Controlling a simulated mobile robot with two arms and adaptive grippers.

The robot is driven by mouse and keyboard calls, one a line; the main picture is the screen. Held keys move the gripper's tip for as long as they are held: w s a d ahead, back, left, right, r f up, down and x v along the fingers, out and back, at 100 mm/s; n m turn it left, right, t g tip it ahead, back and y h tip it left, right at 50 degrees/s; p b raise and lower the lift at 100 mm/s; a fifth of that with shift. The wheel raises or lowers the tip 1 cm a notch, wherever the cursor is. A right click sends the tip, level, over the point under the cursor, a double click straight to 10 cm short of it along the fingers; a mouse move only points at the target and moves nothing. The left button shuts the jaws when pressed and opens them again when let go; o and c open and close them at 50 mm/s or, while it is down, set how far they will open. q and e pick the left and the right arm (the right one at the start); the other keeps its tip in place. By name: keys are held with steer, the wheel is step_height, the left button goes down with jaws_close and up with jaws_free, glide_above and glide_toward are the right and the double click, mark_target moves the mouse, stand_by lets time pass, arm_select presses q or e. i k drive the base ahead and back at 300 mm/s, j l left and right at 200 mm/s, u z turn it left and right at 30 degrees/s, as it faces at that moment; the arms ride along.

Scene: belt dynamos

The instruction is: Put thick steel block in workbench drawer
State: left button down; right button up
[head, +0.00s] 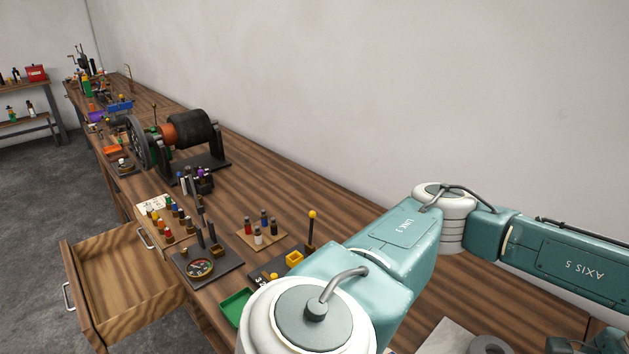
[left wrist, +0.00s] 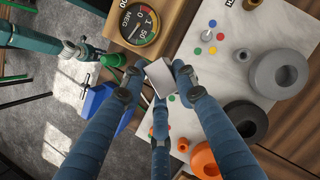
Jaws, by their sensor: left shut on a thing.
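The thick steel block (left wrist: 162,77) is a pale grey block in the left wrist view. My left gripper (left wrist: 160,80) is shut on it, with blue jointed fingers around its sides. The block is held above the bench edge, near a white sheet. In the head view, the block and both gripper tips are out of sight. The workbench drawer (head: 97,302) is pulled open at the lower left of the head view, and its wooden inside looks empty. My right gripper is not seen.
A motor (head: 190,130) stands on the long bench (head: 245,180). A dial board (head: 205,265), a green tray (head: 237,306) and small pegs crowd the bench near the drawer. A white sheet (left wrist: 225,75), grey rings (left wrist: 280,72) and an orange ring (left wrist: 205,158) lie near my left gripper.

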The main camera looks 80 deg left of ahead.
mark_target(136, 282)
steer(key=k+j+u, duration=0.1)
steer(key=u, duration=0.4)
steer(key=k+j+u, duration=0.15)
steer(key=u, duration=0.3)
steer(key=k+j+u, duration=0.1)
steer(key=j+u, duration=0.15)
steer(key=u, duration=0.25)
steer(key=k+j+u, duration=0.15)
steer(key=j, duration=0.5)
steer(key=k+j+u, duration=0.15)
steer(key=j, duration=0.5)
steer(key=j+u, duration=0.15)
steer(key=j, duration=0.5)
